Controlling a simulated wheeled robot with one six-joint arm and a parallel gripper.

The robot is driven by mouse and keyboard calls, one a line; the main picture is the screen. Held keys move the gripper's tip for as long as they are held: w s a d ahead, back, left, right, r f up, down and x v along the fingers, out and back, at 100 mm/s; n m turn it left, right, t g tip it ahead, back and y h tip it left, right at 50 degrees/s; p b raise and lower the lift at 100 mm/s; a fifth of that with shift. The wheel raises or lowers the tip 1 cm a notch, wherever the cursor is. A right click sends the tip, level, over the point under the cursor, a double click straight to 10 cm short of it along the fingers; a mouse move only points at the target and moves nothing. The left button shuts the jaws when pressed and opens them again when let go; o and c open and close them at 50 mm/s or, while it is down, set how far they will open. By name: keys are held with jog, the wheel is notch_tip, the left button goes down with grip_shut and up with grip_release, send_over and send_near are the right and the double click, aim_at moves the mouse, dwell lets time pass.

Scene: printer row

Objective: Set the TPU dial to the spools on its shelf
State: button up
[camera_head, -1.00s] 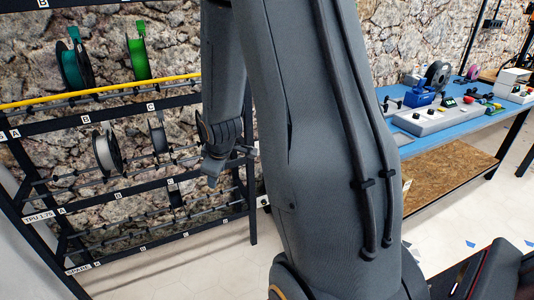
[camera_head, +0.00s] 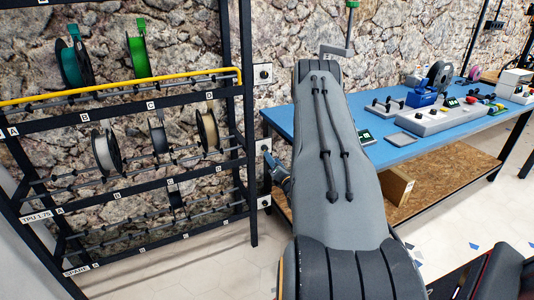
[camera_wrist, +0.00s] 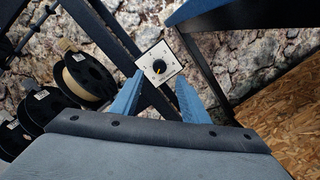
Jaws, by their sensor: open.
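The TPU shelf's front rail (camera_head: 85,203) carries the label TPU 1.75 and slot letters. Above it hang a pale spool (camera_head: 105,152), a dark grey spool (camera_head: 158,136) and a tan spool (camera_head: 207,131). White dial plates stand right of the rack's post; the middle one (camera_head: 265,145) is level with this shelf. In the wrist view a white plate with a black dial (camera_wrist: 159,68) and orange pointer lies just beyond my fingertips. My gripper (camera_wrist: 158,84) is open and empty, its blue fingers apart. In the head view my arm partly hides it.
An upper dial (camera_head: 263,75) and a lower dial (camera_head: 264,201) sit above and below. Green spools (camera_head: 138,57) hang on the upper shelf behind a yellow bar (camera_head: 120,88). A blue workbench (camera_head: 400,150) with equipment stands at right. A cardboard box (camera_head: 397,186) is under it.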

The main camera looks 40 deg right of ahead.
aim_at(266, 149)
jog(key=x, duration=0.7)
jog(key=shift+w, duration=0.25)
grip_shut()
